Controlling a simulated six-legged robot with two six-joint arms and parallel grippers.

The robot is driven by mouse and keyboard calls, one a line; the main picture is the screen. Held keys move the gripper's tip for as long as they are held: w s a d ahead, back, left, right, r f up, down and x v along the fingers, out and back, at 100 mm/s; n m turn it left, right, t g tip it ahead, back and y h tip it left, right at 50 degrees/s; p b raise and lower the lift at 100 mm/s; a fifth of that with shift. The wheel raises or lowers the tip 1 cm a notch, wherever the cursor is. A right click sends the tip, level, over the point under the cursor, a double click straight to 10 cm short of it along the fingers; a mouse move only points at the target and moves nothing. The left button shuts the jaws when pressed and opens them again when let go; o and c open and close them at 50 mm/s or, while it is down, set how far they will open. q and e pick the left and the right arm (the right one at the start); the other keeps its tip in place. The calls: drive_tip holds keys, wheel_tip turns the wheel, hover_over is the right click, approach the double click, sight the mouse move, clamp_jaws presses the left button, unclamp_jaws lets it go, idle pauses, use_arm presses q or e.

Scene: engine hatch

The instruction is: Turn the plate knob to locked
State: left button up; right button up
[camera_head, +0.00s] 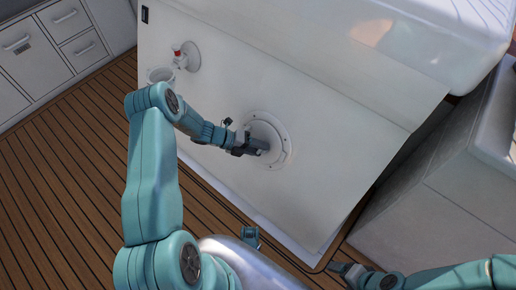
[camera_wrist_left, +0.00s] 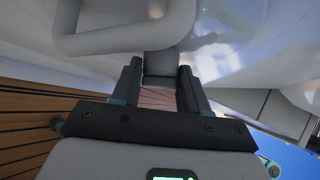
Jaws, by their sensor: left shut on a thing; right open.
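The round white plate (camera_head: 286,150) with a bolted rim is set in the white panel in the head view. My left gripper (camera_head: 262,149) reaches it from the left and covers its middle, so the knob is mostly hidden there. No mark showing the knob's setting can be read. My right gripper (camera_head: 347,269) is open and empty low at the right, apart from the panel.
A red-tipped fitting on a round white base (camera_head: 192,58) and a white cup-like ring (camera_head: 160,75) are on the panel's left. White drawers (camera_head: 78,42) stand at the upper left. A white block (camera_head: 440,190) is at right. The plank floor (camera_head: 60,180) is clear.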

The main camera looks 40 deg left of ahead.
use_arm(q)
drive_tip(key=shift+s+a+f+n+t+h+b, duration=0.1)
drive_tip(key=shift+f+n+t+h+b, duration=0.1)
drive_tip(key=shift+n+t+h+b, duration=0.3)
drive_tip(key=shift+s+f+n+t+h+b, duration=0.1)
drive_tip(key=shift+f+n+t+h+b, duration=0.1)
drive_tip(key=shift+n, duration=0.5)
drive_tip(key=shift+r, duration=0.1)
drive_tip(key=o, duration=1)
drive_tip(key=shift+w, duration=0.1)
drive_tip(key=shift+r, duration=0.1)
drive_tip(key=p+v, duration=0.3)
drive_tip(key=v, duration=1.3)
drive_tip(key=shift+a+p, duration=0.1)
drive_tip(key=shift+p, duration=0.2)
